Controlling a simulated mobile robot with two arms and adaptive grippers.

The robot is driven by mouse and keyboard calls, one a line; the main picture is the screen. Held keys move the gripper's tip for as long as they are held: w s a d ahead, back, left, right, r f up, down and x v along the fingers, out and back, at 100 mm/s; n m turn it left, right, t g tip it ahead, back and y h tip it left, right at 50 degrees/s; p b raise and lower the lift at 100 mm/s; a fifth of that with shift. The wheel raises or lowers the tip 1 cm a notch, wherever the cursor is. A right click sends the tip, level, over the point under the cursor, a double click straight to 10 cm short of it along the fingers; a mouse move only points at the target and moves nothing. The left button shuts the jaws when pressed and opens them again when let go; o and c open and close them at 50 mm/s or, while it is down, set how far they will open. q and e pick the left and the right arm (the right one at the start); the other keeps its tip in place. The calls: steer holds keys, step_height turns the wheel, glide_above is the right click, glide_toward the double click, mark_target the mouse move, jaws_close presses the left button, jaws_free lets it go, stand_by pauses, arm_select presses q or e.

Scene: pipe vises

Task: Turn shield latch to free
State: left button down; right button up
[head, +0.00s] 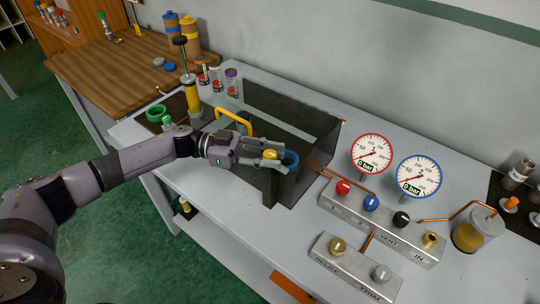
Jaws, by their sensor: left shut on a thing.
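The shield is a dark, see-through box (298,108) on the grey bench, with a yellow handle (234,118) at its left side. A yellow knob (271,154), which looks like the shield latch, sits at the front of the box. My left gripper (270,156) reaches in from the left and is shut on this yellow knob. The fingers cover part of it, so its angle is hard to tell. A blue ring-shaped part (291,159) is just right of the fingertips. My right gripper is not in view.
Two gauges, red-rimmed (371,153) and blue-rimmed (417,176), stand right of the box, both marked 0 bar. A valve block (382,222) with coloured knobs and a smaller block (355,268) lie in front. A yellow hand pump (191,92) stands at left.

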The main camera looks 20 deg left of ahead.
arm_select(q)
steer(key=c, duration=1.3)
jaws_free()
steer(key=s+a, duration=0.1)
steer(key=a, duration=1.1)
